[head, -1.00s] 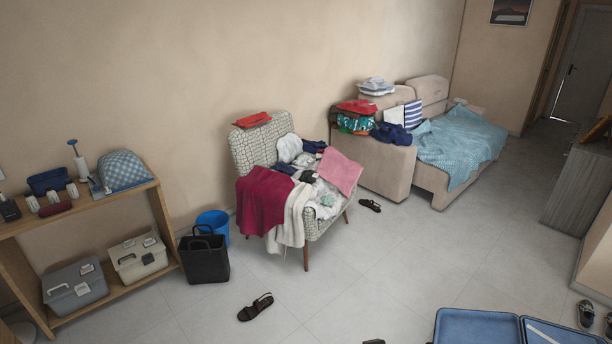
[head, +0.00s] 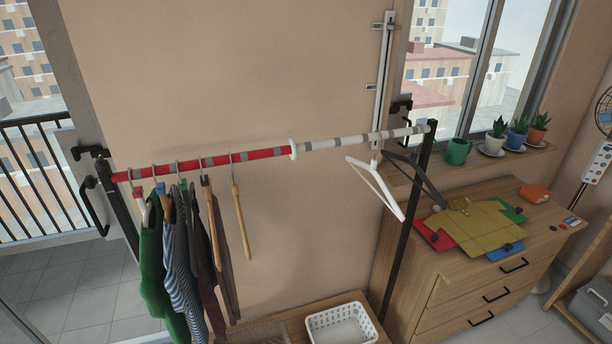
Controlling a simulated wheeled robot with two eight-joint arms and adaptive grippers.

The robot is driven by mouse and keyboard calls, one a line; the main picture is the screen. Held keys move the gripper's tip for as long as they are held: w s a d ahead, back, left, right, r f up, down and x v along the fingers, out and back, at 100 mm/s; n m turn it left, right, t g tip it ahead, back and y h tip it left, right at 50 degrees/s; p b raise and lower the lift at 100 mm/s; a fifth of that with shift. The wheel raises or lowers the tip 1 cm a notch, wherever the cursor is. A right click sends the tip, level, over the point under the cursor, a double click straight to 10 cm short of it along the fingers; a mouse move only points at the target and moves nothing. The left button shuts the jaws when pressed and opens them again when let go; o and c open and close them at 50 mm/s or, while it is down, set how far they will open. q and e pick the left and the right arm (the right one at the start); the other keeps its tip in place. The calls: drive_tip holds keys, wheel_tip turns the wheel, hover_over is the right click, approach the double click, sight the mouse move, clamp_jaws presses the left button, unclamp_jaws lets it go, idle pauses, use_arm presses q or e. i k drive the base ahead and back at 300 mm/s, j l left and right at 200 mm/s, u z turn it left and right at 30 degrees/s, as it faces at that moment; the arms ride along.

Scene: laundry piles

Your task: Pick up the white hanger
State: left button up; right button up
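The white hanger (head: 376,184) hangs empty from the white and grey striped right half of the clothes rail (head: 340,142). A black hanger (head: 418,176) hangs close to its right, near the rail's right post. The two hangers' upper parts are close together; I cannot tell whether they touch. Neither of my grippers shows in the head view.
Clothes (head: 176,265) and wooden hangers (head: 240,220) hang from the red left half. A white basket (head: 340,322) stands below the white hanger. A wooden dresser (head: 440,300) bearing folded colored items (head: 480,226) stands right. Potted plants (head: 516,134) line the sill.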

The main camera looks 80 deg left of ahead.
sight(372, 168)
drive_tip(key=u, duration=2.2)
drive_tip(key=i+l+u, duration=0.2)
drive_tip(key=k, duration=0.1)
